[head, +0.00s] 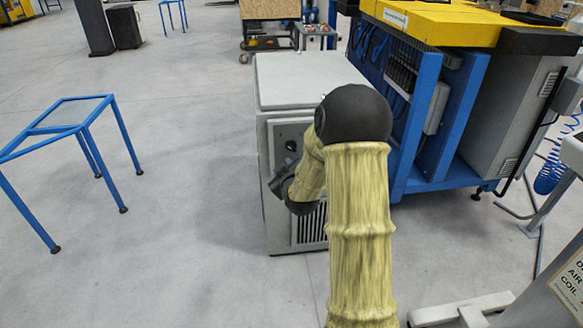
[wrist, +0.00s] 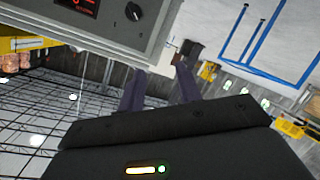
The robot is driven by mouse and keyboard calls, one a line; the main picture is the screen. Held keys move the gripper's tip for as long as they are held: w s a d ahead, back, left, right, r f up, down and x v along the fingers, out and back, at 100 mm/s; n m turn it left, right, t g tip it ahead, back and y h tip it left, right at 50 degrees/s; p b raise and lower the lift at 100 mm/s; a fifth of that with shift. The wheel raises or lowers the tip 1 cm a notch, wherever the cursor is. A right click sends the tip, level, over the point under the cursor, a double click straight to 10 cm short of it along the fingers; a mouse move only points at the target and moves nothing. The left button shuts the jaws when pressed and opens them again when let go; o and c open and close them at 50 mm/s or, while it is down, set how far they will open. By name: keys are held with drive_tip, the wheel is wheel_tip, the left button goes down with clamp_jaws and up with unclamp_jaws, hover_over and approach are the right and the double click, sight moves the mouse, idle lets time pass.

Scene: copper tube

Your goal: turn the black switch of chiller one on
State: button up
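The chiller is a grey box (head: 300,85) in the middle of the head view, with a dark control panel on its front, partly hidden by my arm. In the wrist view the panel (wrist: 95,38) fills the upper left, with a red lit display (wrist: 76,5) at the top edge. The black switch (wrist: 134,12) is a round knob right of the display, with small marks around it. My gripper (wrist: 160,70) is open and empty, its two dark fingers apart and clear of the switch. In the head view my gripper (head: 277,184) is beside the chiller's front, partly hidden.
A blue frame stand (head: 75,128) stands on the left floor. A large blue and yellow machine (head: 425,110) stands close right of the chiller. A grey stand (head: 545,290) is at the lower right.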

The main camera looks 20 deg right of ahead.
sight(291, 149)
drive_tip(key=w+d+f+t+h+b, duration=0.2)
drive_tip(key=d+f+t+b, duration=0.1)
drive_tip(key=d+f+b, duration=0.3)
wheel_tip(291, 149, down, 3)
drive_tip(key=shift+w+r+b, duration=0.15)
drive_tip(key=shift+w+b, duration=0.1)
drive_tip(key=shift+b, duration=0.65)
drive_tip(key=shift+w, duration=0.15)
drive_tip(key=b+x, duration=0.2)
drive_tip(key=x, duration=1.5)
drive_tip(key=shift+d, duration=0.25)
clamp_jaws()
